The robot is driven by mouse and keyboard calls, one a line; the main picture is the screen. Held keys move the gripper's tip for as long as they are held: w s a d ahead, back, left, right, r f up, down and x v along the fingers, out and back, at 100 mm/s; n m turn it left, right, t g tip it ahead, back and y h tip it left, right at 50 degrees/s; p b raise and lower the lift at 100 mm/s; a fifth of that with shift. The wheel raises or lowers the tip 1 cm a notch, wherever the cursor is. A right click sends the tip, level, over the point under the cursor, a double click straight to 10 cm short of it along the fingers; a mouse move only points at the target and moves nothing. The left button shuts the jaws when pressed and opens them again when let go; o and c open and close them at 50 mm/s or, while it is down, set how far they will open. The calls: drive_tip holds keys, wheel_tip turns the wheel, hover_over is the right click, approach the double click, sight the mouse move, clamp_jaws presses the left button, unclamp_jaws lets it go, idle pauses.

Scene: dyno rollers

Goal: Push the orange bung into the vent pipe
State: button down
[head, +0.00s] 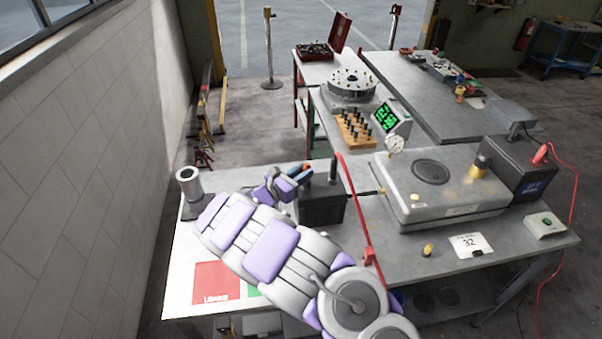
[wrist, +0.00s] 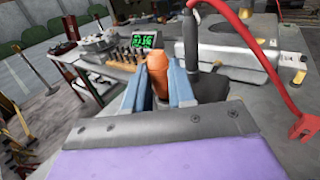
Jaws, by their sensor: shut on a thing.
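The orange bung (wrist: 157,72) is gripped between the two blue fingers of my gripper (wrist: 158,82) in the wrist view. In the head view my gripper (head: 300,174) is at the end of my arm, above the left part of the bench, beside a dark box, with only a little orange showing. An open-topped grey metal pipe (head: 188,183) stands upright at the bench's left edge, to the left of my gripper and apart from it. It looks like the vent pipe, though I cannot be sure. I do not see it in the wrist view.
The dark box (head: 322,208) has an upright black post (head: 333,170) and a red hose (head: 358,205). A grey tank (head: 440,190) with a brass fitting (head: 480,168) fills the right bench. A wooden peg block (head: 354,131) and green display (head: 390,119) stand behind. A wall borders the left.

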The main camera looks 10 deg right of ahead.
drive_tip(key=shift+f, duration=0.55)
drive_tip(key=c, duration=0.9)
unclamp_jaws()
drive_tip(key=shift+o, duration=0.2)
drive_tip(key=p+v, duration=0.2)
drive_tip(key=v, duration=1.5)
drive_tip(key=shift+a, duration=0.2)
